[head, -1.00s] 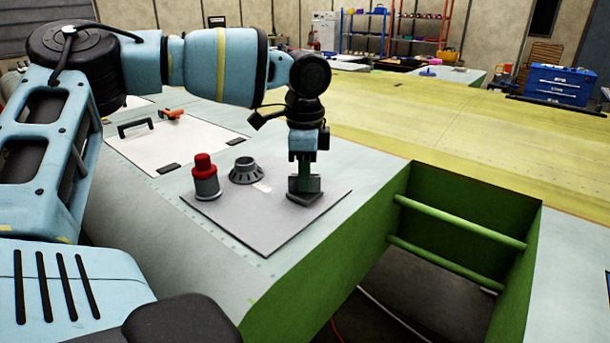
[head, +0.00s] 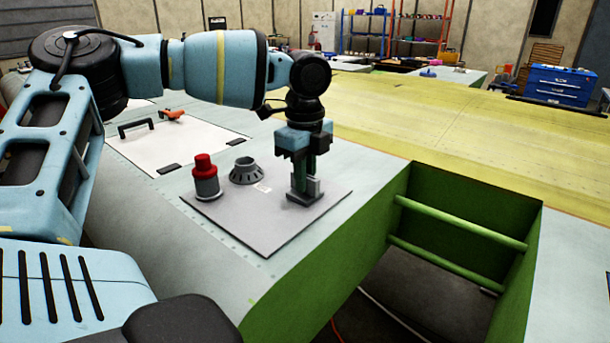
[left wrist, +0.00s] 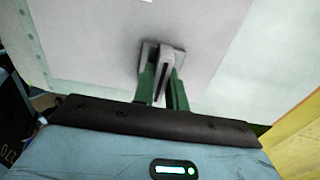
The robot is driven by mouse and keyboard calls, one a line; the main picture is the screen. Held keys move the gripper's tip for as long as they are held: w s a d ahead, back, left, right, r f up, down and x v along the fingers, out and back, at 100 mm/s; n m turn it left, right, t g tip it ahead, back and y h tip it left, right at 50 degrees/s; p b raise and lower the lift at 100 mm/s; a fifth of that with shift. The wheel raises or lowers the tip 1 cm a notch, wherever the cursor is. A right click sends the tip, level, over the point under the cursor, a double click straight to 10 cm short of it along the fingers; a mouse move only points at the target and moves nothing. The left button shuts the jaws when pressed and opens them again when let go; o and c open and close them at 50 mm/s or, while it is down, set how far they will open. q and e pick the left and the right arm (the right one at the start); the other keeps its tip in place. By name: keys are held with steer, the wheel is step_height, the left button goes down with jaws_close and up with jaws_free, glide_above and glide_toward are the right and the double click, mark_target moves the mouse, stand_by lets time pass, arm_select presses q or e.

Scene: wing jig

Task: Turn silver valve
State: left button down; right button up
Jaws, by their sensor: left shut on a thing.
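The silver valve (head: 316,187) stands on the grey plate (head: 262,232) near its right corner. My left gripper (head: 304,184) points straight down over it, with its green fingers shut on the valve, one on each side. In the left wrist view the valve (left wrist: 163,60) shows as a grey block with a dark slot, between the two fingers (left wrist: 163,88). The fingers hide part of the valve in the head view. My right gripper is not in view.
A red-topped knob (head: 205,172) and a dark grey round dial (head: 246,171) stand on the same plate, left of the valve. A white panel (head: 165,147) with a black handle lies behind. A green-walled opening (head: 460,220) lies to the right.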

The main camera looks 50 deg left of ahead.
arm_select(q)
steer(key=shift+r, duration=0.1)
stand_by(0.3)
steer(key=c, duration=1.4)
jaws_free()
steer(key=shift+c, duration=0.2)
steer(key=shift+r, duration=3.9)
steer(key=shift+f, duration=0.1)
